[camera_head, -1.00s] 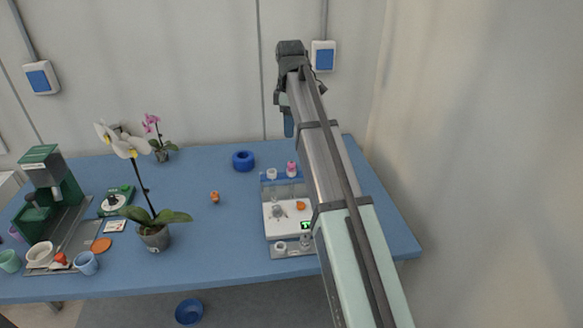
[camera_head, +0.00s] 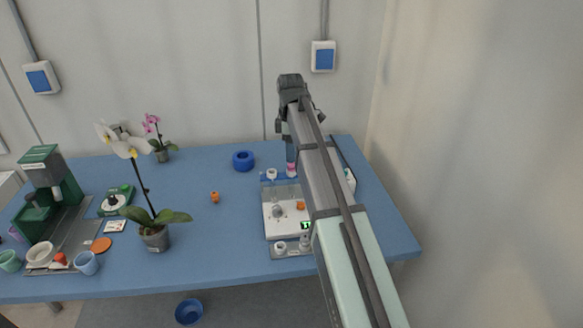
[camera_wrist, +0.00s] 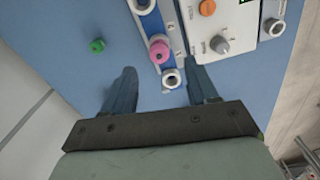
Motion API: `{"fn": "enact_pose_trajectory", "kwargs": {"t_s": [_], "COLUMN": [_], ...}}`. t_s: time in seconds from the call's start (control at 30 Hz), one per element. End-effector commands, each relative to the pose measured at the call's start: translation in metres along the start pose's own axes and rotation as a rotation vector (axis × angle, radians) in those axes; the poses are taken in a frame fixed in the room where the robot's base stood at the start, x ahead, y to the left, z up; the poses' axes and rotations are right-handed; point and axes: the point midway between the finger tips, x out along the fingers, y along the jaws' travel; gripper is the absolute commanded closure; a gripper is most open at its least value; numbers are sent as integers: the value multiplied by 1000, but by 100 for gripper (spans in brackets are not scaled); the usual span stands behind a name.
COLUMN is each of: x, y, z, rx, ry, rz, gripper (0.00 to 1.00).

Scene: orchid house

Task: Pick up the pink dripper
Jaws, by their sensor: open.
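The pink dripper (camera_wrist: 159,52) stands in a blue rack (camera_wrist: 150,25) in the wrist view, ahead of my open fingers. In the head view the pink dripper (camera_head: 291,170) shows at the back right of the white device, partly beside my arm. My gripper (camera_wrist: 162,88) is open and empty, its two fingers spread to either side below the dripper in the picture. In the head view my gripper (camera_head: 290,150) points down close behind the dripper; its fingertips are hard to make out there.
White rings (camera_wrist: 171,78) sit at the rack ends. A white device (camera_head: 283,220) with an orange knob and a grey knob adjoins the rack. A blue ring-shaped item (camera_head: 243,161) lies to the left. A potted orchid (camera_head: 153,235) stands farther left; the table between is mostly clear.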

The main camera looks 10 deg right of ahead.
Motion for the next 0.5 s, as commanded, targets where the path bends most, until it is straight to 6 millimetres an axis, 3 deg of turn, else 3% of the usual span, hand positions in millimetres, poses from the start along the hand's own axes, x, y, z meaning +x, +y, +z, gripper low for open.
{"fn": "enact_pose_trajectory", "kwargs": {"t_s": [0.5], "x": [50], "y": [0], "z": [4], "rx": [-1], "ry": [0], "rz": [0], "gripper": [42]}}
